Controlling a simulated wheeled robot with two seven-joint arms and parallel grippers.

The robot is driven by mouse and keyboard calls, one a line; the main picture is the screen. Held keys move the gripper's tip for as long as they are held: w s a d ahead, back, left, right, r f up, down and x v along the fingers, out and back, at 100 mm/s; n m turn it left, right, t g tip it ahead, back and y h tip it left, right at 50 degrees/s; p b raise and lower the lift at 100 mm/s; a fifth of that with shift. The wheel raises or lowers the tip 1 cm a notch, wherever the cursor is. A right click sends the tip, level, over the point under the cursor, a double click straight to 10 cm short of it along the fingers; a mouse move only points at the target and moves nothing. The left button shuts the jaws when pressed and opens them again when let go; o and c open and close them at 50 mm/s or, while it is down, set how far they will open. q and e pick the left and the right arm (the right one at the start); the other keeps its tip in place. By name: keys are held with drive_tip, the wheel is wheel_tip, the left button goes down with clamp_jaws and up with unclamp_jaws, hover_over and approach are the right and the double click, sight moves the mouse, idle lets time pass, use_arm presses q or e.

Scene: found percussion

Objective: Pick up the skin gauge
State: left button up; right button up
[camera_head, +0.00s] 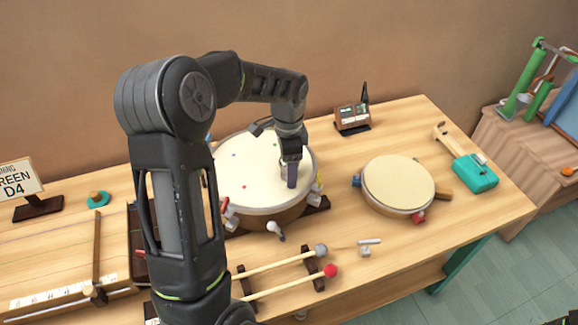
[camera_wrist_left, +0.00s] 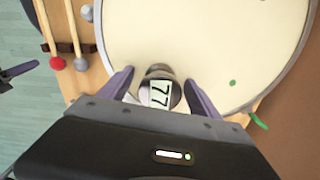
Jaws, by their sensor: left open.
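The skin gauge (camera_wrist_left: 160,88) is a small round, dark-rimmed piece with a pale face reading 77. In the wrist view it sits on the large drum's pale skin (camera_wrist_left: 190,35) near the rim, between the fingers of my left gripper (camera_wrist_left: 157,92). The fingers are open, one on each side, with visible gaps to it. In the head view my left gripper (camera_head: 290,175) points down over the large drum (camera_head: 245,180) and hides the gauge. A dark part at the left edge of the wrist view may be my right gripper; its jaws are unclear.
Two mallets (camera_head: 285,262) lie on a rack in front of the large drum. A smaller drum (camera_head: 398,182) stands to the right, with a small metal key (camera_head: 369,246) before it. A boxy device (camera_head: 352,116) and a teal tool (camera_head: 474,173) stand farther back.

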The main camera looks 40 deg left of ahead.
use_arm(q)
drive_tip(key=shift+c, duration=0.2)
clamp_jaws()
idle(0.8)
